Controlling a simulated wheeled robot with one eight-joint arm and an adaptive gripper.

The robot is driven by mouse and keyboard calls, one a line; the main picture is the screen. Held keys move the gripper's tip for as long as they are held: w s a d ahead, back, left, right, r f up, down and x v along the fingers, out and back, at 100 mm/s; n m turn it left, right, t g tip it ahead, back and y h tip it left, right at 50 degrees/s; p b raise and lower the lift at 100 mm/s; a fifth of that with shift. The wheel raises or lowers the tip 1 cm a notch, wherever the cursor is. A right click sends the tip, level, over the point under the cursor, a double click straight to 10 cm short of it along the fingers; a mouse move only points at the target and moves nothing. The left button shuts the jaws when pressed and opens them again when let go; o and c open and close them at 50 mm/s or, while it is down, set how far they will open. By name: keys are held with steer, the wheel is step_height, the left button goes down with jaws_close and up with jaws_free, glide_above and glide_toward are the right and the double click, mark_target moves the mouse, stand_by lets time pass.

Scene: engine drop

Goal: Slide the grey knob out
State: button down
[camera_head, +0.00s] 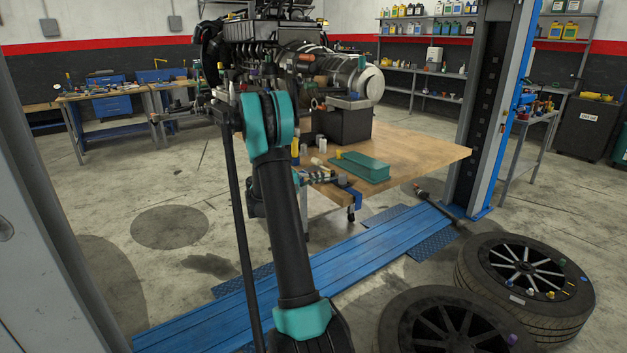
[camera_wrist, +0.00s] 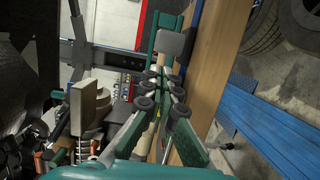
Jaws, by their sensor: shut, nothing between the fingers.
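My gripper (camera_wrist: 172,46) shows in the wrist view. In the head view my dark arm with teal joints reaches toward the engine (camera_head: 300,55), and I cannot make out the fingertips there. I cannot tell for certain which part is the grey knob. A pale grey-beige part with a round disc (camera_wrist: 98,100) is left of my gripper in the wrist view, apart from it.
The wooden table (camera_head: 425,153) holds a dark box (camera_head: 342,126) and a green tray (camera_head: 361,171). A blue lift post (camera_head: 510,100) stands at the right. Tyres (camera_head: 535,315) lie on the floor at the lower right. The floor at the left is open.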

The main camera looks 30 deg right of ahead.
mark_target(342, 187)
steer(key=shift+s+d, duration=0.2)
steer(key=shift+d, duration=0.75)
steer(key=shift+s+d, duration=0.15)
steer(key=shift+d, duration=0.8)
steer(key=s, duration=0.6)
steer(key=shift+s+d, duration=0.1)
steer(key=shift+d, duration=0.15)
